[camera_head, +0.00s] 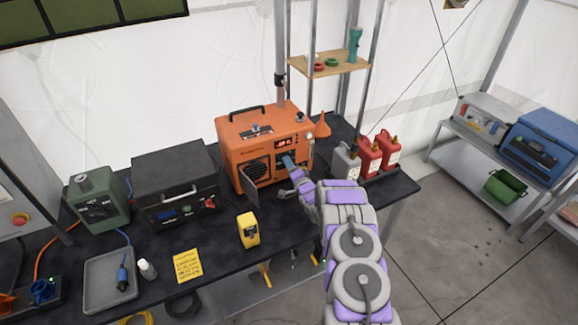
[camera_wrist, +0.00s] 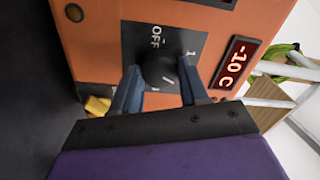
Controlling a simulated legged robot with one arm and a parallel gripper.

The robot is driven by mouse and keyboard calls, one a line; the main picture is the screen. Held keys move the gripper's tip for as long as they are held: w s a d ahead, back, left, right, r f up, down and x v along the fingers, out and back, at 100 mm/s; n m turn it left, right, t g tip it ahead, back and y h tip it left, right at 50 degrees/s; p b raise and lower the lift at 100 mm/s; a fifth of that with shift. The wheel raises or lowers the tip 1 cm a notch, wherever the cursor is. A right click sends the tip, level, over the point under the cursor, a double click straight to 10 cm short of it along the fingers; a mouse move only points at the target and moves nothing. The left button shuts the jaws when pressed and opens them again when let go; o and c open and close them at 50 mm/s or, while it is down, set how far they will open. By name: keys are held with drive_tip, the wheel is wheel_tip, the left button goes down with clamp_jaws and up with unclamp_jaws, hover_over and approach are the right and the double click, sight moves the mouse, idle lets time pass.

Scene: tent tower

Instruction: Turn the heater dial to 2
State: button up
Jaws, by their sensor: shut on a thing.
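The orange heater (camera_head: 262,147) stands on the dark table, with a handle on top and a small red display on its front. In the wrist view its orange front (camera_wrist: 88,45) fills much of the picture. The black dial (camera_wrist: 160,70) sits on a dark panel marked "OFF" and "1"; other marks are hidden or cut off. The red display (camera_wrist: 234,63) beside it reads -10 C. My gripper (camera_wrist: 160,82) is shut on the dial, with one blue finger on each side. In the head view my gripper (camera_head: 290,163) is at the heater's front.
An open grey flap (camera_head: 253,192) hangs left of my gripper. A grey can (camera_head: 346,163) and red cans (camera_head: 370,155) stand right of the heater.

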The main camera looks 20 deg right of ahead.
drive_tip(key=shift+d+m, duration=0.25)
drive_tip(key=shift+m, duration=0.25)
drive_tip(key=o, duration=1.1)
drive_tip(key=shift+d+f, duration=0.1)
drive_tip(key=shift+c, duration=0.2)
drive_tip(key=s, duration=1.7)
drive_tip(key=shift+s+d+f+p, duration=0.15)
drive_tip(key=shift+f+p, duration=0.2)
drive_tip(key=shift+p, duration=0.05)
